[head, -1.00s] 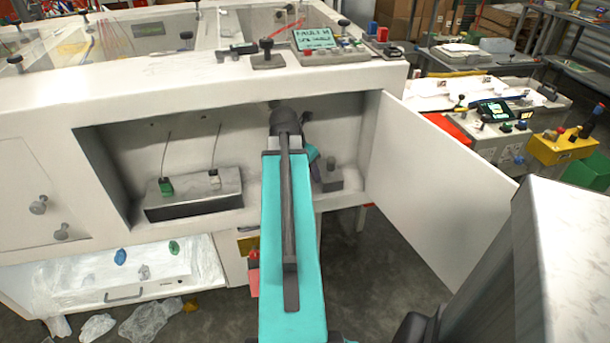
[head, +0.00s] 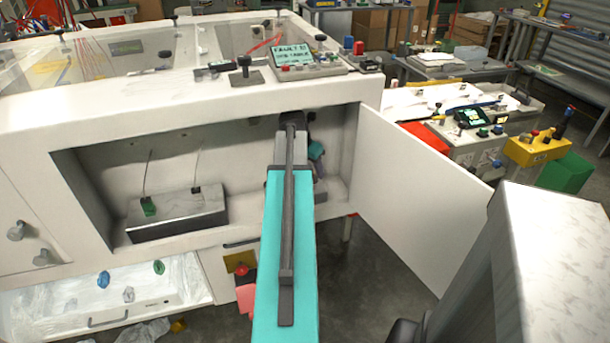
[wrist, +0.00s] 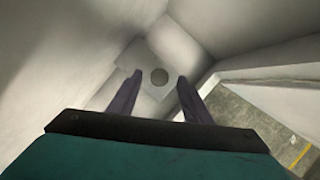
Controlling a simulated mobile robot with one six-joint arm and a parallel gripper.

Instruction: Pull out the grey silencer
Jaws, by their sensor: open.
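A small dark grey round piece, which looks like the grey silencer (wrist: 159,76), stands on a pale block (wrist: 140,62) in a corner of the open cabinet bay. In the wrist view it lies between the fingertips of my gripper (wrist: 160,79). The fingers are open, one on each side, with a gap showing around the piece. I cannot tell how far above or below the fingertips it is. In the head view my arm reaches into the right end of the bay (head: 88,190) and hides the piece and my fingertips.
An open white door (head: 425,195) stands at the bay's right. A grey block (head: 178,213) with a green piece (head: 148,206) and wires sits at the bay's left. A open drawer (head: 60,300) holds coloured pieces below. A control panel (head: 308,62) tops the cabinet.

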